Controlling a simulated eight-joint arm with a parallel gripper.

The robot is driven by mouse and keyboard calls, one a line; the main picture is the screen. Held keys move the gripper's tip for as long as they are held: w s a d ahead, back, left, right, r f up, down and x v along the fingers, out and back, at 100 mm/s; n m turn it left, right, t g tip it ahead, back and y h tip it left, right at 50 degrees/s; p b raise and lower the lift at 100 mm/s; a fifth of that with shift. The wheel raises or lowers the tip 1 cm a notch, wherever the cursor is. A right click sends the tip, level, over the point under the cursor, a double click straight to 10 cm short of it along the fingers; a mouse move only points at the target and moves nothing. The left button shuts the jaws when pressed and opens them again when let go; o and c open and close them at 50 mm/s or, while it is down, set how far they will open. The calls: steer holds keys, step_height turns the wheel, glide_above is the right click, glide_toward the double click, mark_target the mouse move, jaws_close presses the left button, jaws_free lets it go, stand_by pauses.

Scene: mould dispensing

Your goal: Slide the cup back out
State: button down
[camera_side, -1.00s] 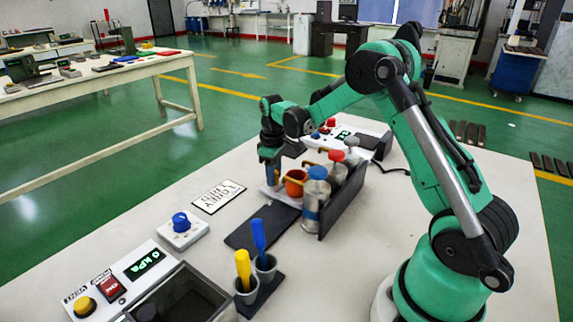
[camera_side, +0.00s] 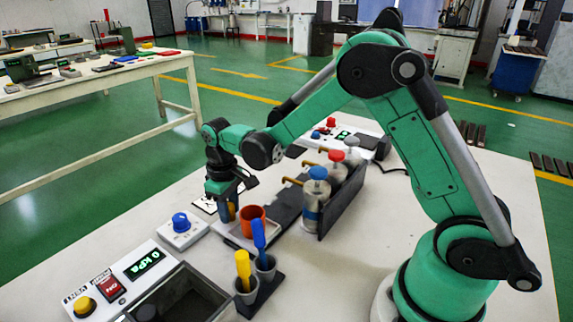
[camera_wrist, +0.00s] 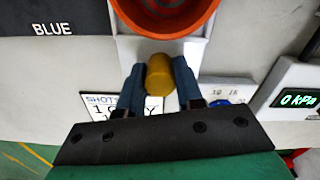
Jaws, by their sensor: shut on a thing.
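The orange cup (camera_side: 252,217) stands upright on a white carriage (camera_side: 231,235) at the near end of the dark track (camera_side: 284,208), clear of the dispenser jars. In the wrist view the cup (camera_wrist: 165,28) is cut off by the top edge, and a yellow knob (camera_wrist: 158,76) stands beside it. My gripper (camera_side: 231,214) is at the cup's left side. In the wrist view my gripper's blue fingers (camera_wrist: 158,84) are shut on the yellow knob, one on each side.
Jars with blue (camera_side: 318,173), red (camera_side: 337,156) and grey lids stand in a dark rack. A blue dial (camera_side: 181,222) is left of the carriage. Small pots with yellow (camera_side: 243,268) and blue handles (camera_side: 259,238) stand close in front. A printed card (camera_wrist: 110,104) lies partly hidden.

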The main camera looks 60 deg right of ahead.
steer(key=shift+a, duration=0.35)
steer(key=c, duration=0.6)
jaws_free()
steer(key=shift+d, duration=0.1)
steer(key=shift+r, duration=2.85)
steer(key=shift+s+r, duration=0.15)
steer(key=shift+r, duration=0.15)
steer(key=s+r+t, duration=0.1)
steer(key=s+t, duration=0.1)
steer(key=s, duration=0.2)
steer(key=s+r+m+t, duration=0.1)
steer(key=s+r+t, duration=0.1)
steer(key=s, duration=0.1)
steer(key=s+r+m+t, duration=0.1)
steer(key=s+r+t, duration=0.1)
steer(key=s+t, duration=0.1)
steer(key=shift+s+d+r, duration=0.1)
steer(key=shift+s+d, duration=0.05)
steer(key=shift+s, duration=0.3)
steer(key=shift+s+d+r, duration=0.1)
steer(key=shift+s, duration=0.3)
